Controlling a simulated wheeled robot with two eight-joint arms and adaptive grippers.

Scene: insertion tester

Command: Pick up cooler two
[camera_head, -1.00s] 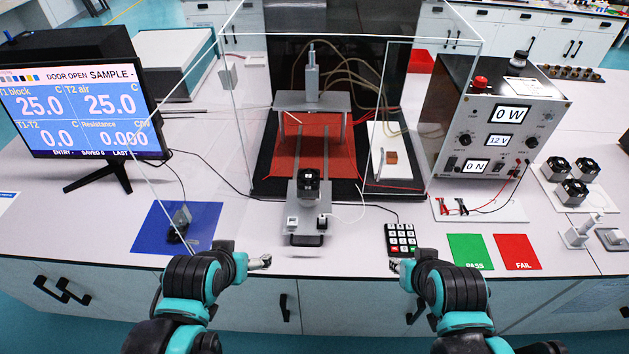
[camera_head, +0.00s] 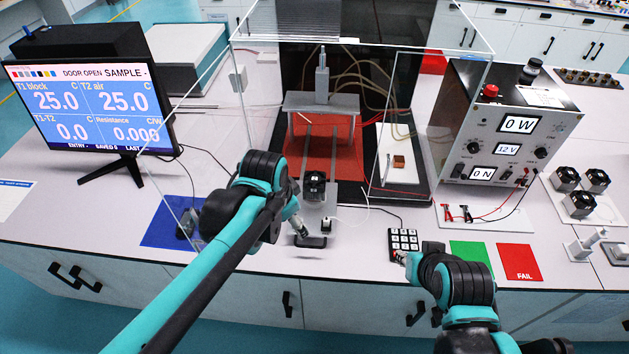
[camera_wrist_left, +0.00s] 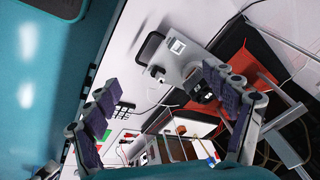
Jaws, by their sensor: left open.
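Several black finned fan coolers are in the head view; no number is readable on any. One cooler (camera_head: 314,183) sits on the grey sled in front of the tester; it also shows in the left wrist view (camera_wrist_left: 198,86). Three more stand on a white tray at the right: a back-left cooler (camera_head: 566,178), a back-right cooler (camera_head: 596,179) and a front cooler (camera_head: 579,204). My left gripper (camera_head: 299,226) is near the sled's front handle; the wrist view shows its fingers spread (camera_wrist_left: 165,85) and empty. My right gripper (camera_head: 400,256) is by the keypad, its fingers too small to judge.
The clear tester enclosure (camera_head: 385,130) stands around the red plate (camera_head: 325,150). A keypad (camera_head: 403,241), green card (camera_head: 470,254) and red card (camera_head: 519,262) lie along the front. A blue mat (camera_head: 165,226) lies left.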

